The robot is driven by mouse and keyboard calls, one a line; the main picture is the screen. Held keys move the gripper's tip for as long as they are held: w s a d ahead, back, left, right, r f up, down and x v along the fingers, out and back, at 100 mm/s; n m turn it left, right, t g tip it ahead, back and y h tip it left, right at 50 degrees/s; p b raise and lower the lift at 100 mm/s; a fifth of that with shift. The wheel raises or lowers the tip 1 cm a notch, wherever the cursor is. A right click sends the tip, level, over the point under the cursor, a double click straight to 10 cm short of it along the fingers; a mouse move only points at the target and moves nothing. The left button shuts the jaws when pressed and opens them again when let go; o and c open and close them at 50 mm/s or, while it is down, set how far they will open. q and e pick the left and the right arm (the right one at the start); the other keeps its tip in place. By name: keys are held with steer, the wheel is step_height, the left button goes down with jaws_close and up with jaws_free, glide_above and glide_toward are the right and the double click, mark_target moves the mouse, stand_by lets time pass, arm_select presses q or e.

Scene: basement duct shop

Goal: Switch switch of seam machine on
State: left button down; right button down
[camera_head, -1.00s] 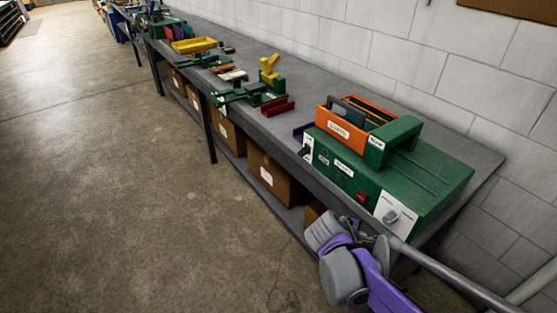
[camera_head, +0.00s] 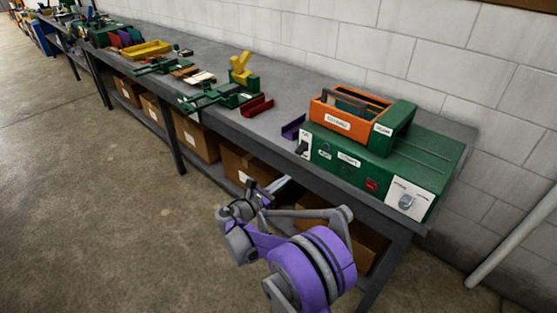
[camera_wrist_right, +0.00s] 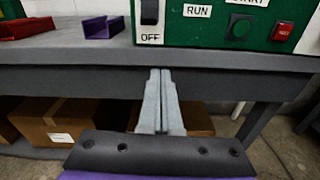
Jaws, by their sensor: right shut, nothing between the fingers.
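The seam machine (camera_head: 425,165) is a green box at the near end of the bench, with a white panel at each end of its front. Its black switch (camera_head: 303,147) sits on the left panel. In the right wrist view the switch (camera_wrist_right: 149,12) is cut off at the top, above an "OFF" label; its position I cannot tell. My right gripper (camera_head: 284,181) is shut and empty, in front of the bench edge and below the switch. Its pale fingers (camera_wrist_right: 160,72) point toward the bench edge, apart from the switch. My left gripper is not in view.
The front also carries a green button (camera_wrist_right: 239,27), a red button (camera_wrist_right: 283,32) and a grey knob (camera_head: 406,201). An orange tote (camera_head: 340,122) stands on top. A purple channel piece (camera_head: 292,127) lies to the left. Cardboard boxes (camera_head: 196,138) fill the lower shelf. The floor at left is clear.

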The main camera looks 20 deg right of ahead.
mark_target(304, 161)
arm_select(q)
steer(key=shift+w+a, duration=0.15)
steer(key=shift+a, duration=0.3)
arm_select(e)
steer(key=shift+w+a+f+n+t, duration=0.2)
steer(key=shift+w+a+n+t, duration=0.15)
steer(key=shift+w+a, duration=0.35)
steer(key=shift+s, duration=0.1)
steer(key=shift+d, duration=0.1)
steer(key=p+x, duration=0.1)
steer(key=x, duration=0.9)
steer(key=shift+d+r, duration=0.15)
steer(key=r, duration=0.1)
steer(key=a+r, duration=0.1)
steer(key=shift+s+r+p, duration=0.2)
steer(key=shift+r+p, duration=0.05)
steer(key=shift+p, duration=0.05)
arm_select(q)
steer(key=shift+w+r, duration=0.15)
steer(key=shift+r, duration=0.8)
arm_select(e)
steer(key=shift+s+a+r, duration=0.15)
steer(key=shift+a+r, duration=0.15)
steer(key=shift+r, duration=0.3)
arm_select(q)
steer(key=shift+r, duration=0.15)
arm_select(e)
steer(key=shift+r, duration=0.1)
